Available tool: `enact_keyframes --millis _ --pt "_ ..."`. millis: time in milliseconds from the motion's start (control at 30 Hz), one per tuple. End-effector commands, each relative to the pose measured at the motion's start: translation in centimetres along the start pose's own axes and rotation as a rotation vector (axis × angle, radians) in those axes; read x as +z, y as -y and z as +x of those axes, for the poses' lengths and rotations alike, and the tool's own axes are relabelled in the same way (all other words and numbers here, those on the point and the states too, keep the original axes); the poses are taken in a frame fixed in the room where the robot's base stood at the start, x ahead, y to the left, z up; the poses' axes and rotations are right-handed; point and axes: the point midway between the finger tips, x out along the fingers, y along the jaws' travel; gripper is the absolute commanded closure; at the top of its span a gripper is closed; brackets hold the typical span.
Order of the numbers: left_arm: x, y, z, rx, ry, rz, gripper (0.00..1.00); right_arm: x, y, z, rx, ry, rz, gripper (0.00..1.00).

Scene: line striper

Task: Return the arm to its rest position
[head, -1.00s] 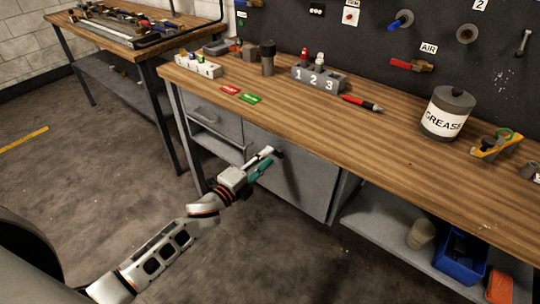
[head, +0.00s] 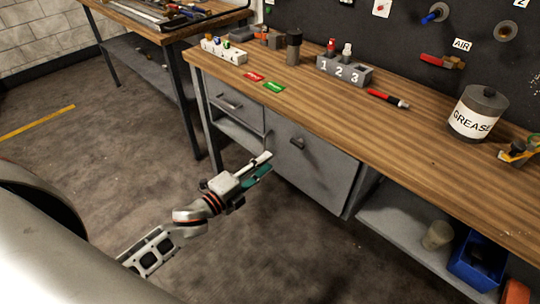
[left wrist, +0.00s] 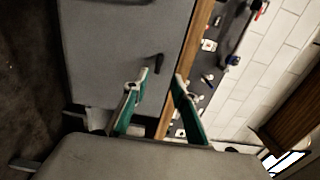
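My left arm reaches in from the lower left in the head view. Its left gripper (head: 265,163) hangs in free air in front of the grey cabinet (head: 310,172) under the workbench. The two fingers with teal pads stand apart with nothing between them; this also shows in the left wrist view (left wrist: 157,88). The dark cabinet handle (head: 297,143) lies just beyond the fingertips and apart from them in the head view. The handle (left wrist: 158,63) also shows ahead of the fingers in the left wrist view. My right gripper is not in view.
The wooden bench top (head: 370,125) carries a grease can (head: 478,113), a numbered block (head: 343,70) and red and green tags (head: 273,86). A blue bin (head: 478,262) sits on the lower shelf. The floor (head: 110,170) left of the arm is clear.

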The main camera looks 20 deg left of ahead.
Motion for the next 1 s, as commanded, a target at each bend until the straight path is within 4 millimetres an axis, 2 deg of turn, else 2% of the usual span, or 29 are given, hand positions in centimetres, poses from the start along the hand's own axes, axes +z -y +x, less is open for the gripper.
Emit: enact_keyframes --millis 167,267,367,500,600,700,833,1000 --pt "0.0 -0.1 0.0 0.001 0.001 -0.004 0.74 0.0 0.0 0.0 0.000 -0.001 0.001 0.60" --pt "-0.5 -1.3 -0.8 0.026 0.020 -0.082 0.74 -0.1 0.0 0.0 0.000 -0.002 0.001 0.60" --pt "-1.6 -4.5 -3.1 0.093 0.078 -0.294 0.74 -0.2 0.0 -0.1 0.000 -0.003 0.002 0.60" --pt "-4.4 -10.5 -8.2 0.224 0.220 -0.715 0.74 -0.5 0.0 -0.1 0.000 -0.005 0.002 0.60" --pt "-6.8 -14.2 -12.1 0.307 0.328 -0.985 0.74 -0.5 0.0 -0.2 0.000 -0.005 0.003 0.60" --pt "-9.1 -16.8 -15.2 0.371 0.423 -1.192 0.74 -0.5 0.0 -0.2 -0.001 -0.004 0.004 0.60" --pt "-11.1 -18.6 -17.8 0.419 0.503 -1.355 0.74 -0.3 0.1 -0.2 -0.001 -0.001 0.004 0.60" --pt "-11.7 -19.0 -18.5 0.431 0.526 -1.401 0.74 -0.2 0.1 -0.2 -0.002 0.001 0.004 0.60"
